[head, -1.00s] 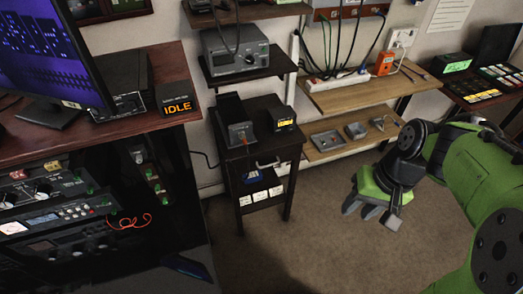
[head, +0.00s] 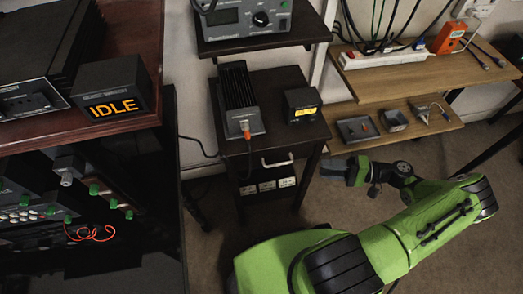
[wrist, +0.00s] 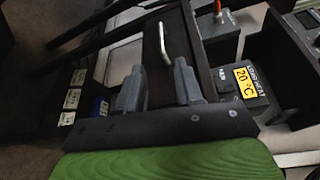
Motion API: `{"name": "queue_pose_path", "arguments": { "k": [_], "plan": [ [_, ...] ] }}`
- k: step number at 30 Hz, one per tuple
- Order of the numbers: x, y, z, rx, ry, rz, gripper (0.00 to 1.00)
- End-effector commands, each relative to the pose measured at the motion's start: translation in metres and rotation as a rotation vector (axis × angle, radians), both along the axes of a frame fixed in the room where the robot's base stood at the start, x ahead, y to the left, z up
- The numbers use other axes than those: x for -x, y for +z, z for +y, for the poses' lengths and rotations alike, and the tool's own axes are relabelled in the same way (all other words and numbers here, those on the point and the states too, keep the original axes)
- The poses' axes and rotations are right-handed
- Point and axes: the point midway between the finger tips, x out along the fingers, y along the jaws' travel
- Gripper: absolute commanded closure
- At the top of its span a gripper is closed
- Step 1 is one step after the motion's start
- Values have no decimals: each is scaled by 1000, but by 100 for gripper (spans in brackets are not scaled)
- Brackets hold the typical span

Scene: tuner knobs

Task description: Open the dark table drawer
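The dark table (head: 308,134) stands mid-view in the head view. Its dark drawer front (head: 246,168) bears a pale metal bar handle (head: 277,161) and looks closed. The handle also shows in the wrist view (wrist: 164,43), just beyond my fingertips. My gripper (head: 345,167) is to the right of the handle in the head view, apart from it. In the wrist view its two grey fingers (wrist: 159,70) are spread with nothing between them, so it is open and empty.
On the table stand a finned black device (head: 238,105) and a small display box (head: 302,105). A wooden shelf (head: 440,124) with metal trays is at right. A desk (head: 130,120) with an IDLE box stands at left. Carpet is clear in front.

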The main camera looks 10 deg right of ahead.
Motion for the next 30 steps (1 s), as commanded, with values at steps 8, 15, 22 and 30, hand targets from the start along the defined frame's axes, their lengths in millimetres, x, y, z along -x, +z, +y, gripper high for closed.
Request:
{"name": "queue_pose_path", "arguments": {
  "k": [8,15,22,30],
  "plan": [
    [-10,-5,29,-22,-12,-11,64],
    [-33,-12,86,-22,-11,-9,64],
    [-52,-16,131,-19,-13,-10,64],
    [-58,-16,145,-18,-16,-9,64]
  ]
}}
